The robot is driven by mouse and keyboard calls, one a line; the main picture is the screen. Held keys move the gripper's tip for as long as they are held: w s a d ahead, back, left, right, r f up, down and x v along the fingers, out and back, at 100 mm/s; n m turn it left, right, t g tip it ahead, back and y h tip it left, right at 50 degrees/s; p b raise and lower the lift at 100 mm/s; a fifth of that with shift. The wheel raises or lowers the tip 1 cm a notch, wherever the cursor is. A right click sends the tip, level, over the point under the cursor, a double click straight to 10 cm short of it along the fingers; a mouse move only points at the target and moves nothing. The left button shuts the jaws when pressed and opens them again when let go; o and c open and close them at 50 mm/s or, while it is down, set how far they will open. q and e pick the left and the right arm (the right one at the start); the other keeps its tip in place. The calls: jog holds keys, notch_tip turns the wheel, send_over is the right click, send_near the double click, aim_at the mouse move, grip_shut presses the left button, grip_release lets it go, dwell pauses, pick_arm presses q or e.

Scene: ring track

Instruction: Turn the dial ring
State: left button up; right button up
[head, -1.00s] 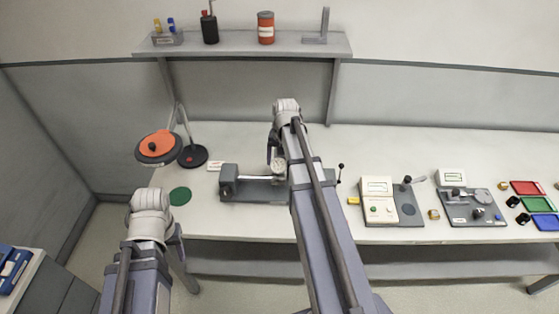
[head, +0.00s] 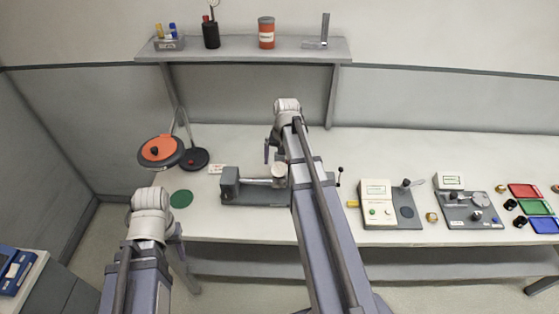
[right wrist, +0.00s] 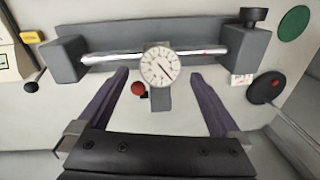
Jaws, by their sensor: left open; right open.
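The round white dial (right wrist: 158,66) with a dark needle sits on a shiny bar (right wrist: 110,58) between two grey end blocks in the right wrist view. In the head view the dial (head: 279,169) is beside my right arm, which hides part of the fixture (head: 230,187). My right gripper (right wrist: 159,74) is open. Its two purple fingers stand wide apart, one on each side of the dial, with clear gaps; I see no contact. A finger shows in the head view (head: 267,151). My left gripper (head: 177,232) is low at the left, mostly hidden behind its wrist, away from the fixture.
A red ball knob (right wrist: 138,89) is near the left finger in the wrist view. An orange-topped stand (head: 160,150) and green disc (head: 181,199) lie left of the fixture. A cream panel (head: 377,203) and coloured trays (head: 531,207) are to the right. A shelf (head: 240,50) is above.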

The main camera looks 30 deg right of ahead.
aim_at(281, 169)
jog(key=r+p, duration=0.1)
jog(key=r, duration=0.1)
jog(key=r+p, duration=0.3)
jog(key=p, duration=0.1)
jog(key=shift+s+d+r, duration=0.15)
jog(key=shift+s+r, duration=0.1)
jog(key=shift+r, duration=0.15)
pick_arm(q)
notch_tip(281, 169, up, 6)
jog(key=shift+f, duration=0.1)
pick_arm(e)
jog(key=shift+f, duration=0.1)
pick_arm(q)
notch_tip(281, 169, down, 7)
jog(key=b, duration=0.6)
jog(key=shift+r+b, duration=0.2)
jog(key=shift+b, duration=0.15)
pick_arm(e)
jog(key=s+a+f+n, duration=0.2)
jog(key=s+a+n, duration=0.2)
jog(key=a, duration=0.6)
jog(key=s+a+f+n+h, duration=0.1)
jog(key=s+a+f+n, duration=0.1)
jog(key=s+a, duration=0.4)
jog(key=s+a+f+n+g, duration=0.1)
jog(key=s+a+n, duration=0.4)
jog(key=a, duration=0.8)
jog(key=shift+s+a+f+n+h, duration=0.2)
jog(key=shift+a+f+n+h, duration=0.15)
jog(key=shift+f, duration=0.35)
